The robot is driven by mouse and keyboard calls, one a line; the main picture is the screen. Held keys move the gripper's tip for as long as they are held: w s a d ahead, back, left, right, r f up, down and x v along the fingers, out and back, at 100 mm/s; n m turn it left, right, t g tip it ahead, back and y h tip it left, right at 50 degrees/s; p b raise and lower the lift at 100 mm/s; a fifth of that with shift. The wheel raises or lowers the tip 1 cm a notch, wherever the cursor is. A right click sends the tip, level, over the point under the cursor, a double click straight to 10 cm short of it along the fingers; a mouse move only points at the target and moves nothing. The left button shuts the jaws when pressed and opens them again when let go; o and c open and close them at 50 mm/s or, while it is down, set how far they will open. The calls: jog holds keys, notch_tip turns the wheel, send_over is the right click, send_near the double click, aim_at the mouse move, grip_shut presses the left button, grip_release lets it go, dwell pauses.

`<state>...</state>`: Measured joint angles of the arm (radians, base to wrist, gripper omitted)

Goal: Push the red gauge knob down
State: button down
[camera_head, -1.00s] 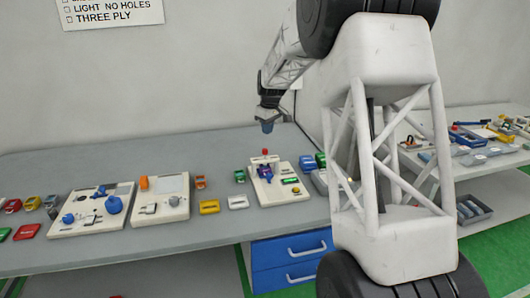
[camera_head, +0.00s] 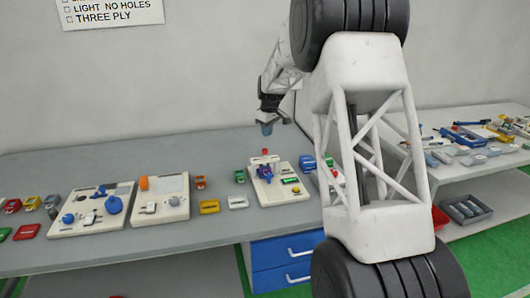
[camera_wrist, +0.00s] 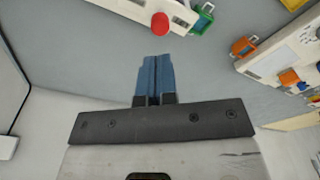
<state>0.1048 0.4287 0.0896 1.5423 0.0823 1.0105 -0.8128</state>
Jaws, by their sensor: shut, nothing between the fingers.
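The red gauge knob (camera_head: 265,152) tops the gauge on a white panel (camera_head: 287,193) on the grey bench. In the wrist view the round red knob (camera_wrist: 160,23) shows just beyond the fingertips, near the top edge. My gripper (camera_head: 267,129) hangs above the knob with a gap between them. Its blue fingers (camera_wrist: 155,68) are pressed together and hold nothing. The gauge body below the knob is small in the head view, and its details are hard to make out.
White control panels (camera_head: 160,199) lie further left. A yellow block (camera_head: 209,207) and a white block (camera_head: 238,202) lie near the front edge.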

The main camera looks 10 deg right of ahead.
aim_at(266, 150)
jog(key=shift+w+a+f, duration=0.15)
jog(key=shift+f, duration=1.55)
jog(key=shift+w+a+f, duration=0.1)
jog(key=shift+f, duration=2.6)
jog(key=shift+r, duration=0.1)
jog(key=shift+d, duration=0.1)
jog(key=shift+s+d+r, duration=0.25)
jog(key=shift+s+d, duration=0.2)
jog(key=shift+s, duration=0.15)
jog(key=shift+s+d+r, duration=0.25)
jog(key=shift+s+d, duration=0.15)
jog(key=shift+s, duration=0.15)
jog(key=shift+r, duration=0.15)
notch_tip(266, 150, up, 8)
jog(key=shift+s+d+f, duration=0.25)
jog(key=shift+s, duration=0.1)
